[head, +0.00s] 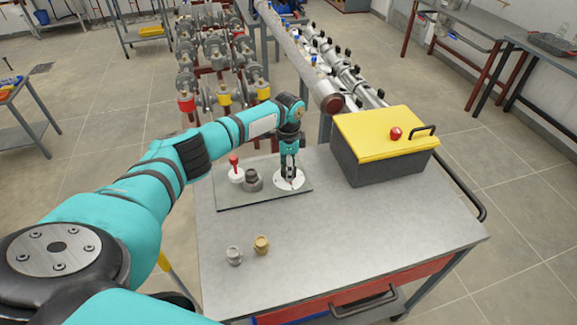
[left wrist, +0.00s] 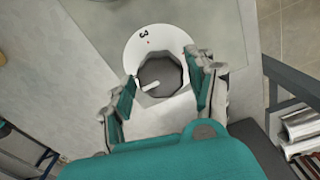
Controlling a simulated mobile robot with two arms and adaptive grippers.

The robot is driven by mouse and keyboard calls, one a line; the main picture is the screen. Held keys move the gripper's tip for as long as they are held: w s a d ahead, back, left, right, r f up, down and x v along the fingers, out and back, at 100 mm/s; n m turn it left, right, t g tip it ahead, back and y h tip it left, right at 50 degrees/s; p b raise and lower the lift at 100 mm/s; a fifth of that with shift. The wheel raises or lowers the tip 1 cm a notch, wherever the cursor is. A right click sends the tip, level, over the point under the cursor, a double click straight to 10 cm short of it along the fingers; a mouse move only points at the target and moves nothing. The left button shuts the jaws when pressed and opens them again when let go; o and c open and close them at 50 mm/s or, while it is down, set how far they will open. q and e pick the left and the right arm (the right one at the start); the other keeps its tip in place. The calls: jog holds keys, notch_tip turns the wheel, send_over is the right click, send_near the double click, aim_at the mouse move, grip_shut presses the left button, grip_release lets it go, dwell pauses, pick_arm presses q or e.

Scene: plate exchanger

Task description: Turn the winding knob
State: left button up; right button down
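The winding knob (left wrist: 161,74) is a dark grey, many-sided knob with a white pointer, on a round white dial (left wrist: 137,45) bearing a "3". In the head view the dial (head: 280,181) is at the right end of a grey panel (head: 240,202), and my gripper hides most of the knob. My left gripper (left wrist: 161,68) points down over the knob, with one finger on each side of it. The fingers are spread wide; a narrow gap seems to show beside the knob, but contact is hard to judge. My right gripper is out of view.
A red-topped control (head: 234,170) and a grey knob (head: 253,181) sit left of the dial. A grey box with a yellow lid (head: 385,131) stands to the right. Two small cups (head: 262,245) are on the table's front left. The front right table top is clear.

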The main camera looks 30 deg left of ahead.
pick_arm(q)
jog(key=c, duration=0.8)
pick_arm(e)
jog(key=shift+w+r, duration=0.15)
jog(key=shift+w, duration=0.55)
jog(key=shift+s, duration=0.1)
